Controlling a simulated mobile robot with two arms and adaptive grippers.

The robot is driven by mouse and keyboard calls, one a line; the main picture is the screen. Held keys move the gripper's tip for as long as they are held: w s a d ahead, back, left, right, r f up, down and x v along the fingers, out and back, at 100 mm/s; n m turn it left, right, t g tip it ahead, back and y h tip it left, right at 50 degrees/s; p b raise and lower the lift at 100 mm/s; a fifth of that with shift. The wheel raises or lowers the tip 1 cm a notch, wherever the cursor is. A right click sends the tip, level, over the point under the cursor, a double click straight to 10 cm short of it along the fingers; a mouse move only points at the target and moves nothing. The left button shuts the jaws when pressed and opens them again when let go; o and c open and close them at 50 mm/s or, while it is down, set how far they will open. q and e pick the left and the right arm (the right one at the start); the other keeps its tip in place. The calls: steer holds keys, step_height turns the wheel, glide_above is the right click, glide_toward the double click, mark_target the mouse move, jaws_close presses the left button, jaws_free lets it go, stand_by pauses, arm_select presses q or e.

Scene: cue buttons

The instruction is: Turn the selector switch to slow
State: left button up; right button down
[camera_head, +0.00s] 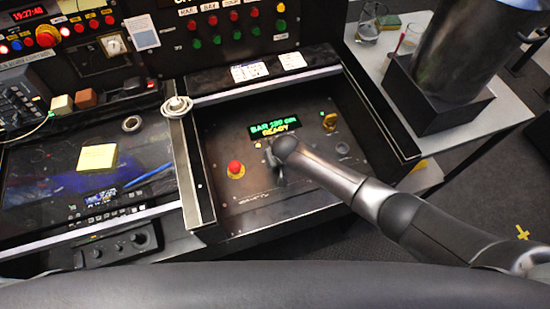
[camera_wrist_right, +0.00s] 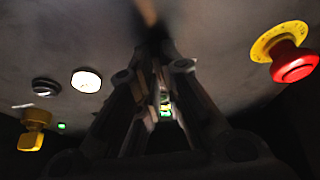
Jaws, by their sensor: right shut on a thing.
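My right gripper (camera_head: 278,174) reaches down onto the middle of the dark control panel (camera_head: 225,133). In the right wrist view, its fingers (camera_wrist_right: 160,55) are close together against the panel, shut on the dark selector switch. The switch is mostly hidden behind the fingers and the dim light, so I cannot read its position or its labels. A green display (camera_head: 273,127) above the gripper reads "BAR 180 cm READY". My left gripper is not in view.
A red mushroom button on a yellow ring (camera_head: 236,169) stands left of the gripper. A yellow key-like switch (camera_head: 329,121) and a dark round button (camera_head: 343,148) are to the right. A white round button (camera_wrist_right: 86,80) shows in the wrist view. Raised walls (camera_head: 180,160) border the panel.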

stand_by(0.4)
steer(key=c, duration=1.6)
jaws_free()
steer(key=shift+r, duration=0.1)
steer(key=v, duration=1.1)
steer(key=shift+s+r, duration=0.25)
steer(key=shift+r, duration=0.1)
steer(key=shift+d, duration=0.1)
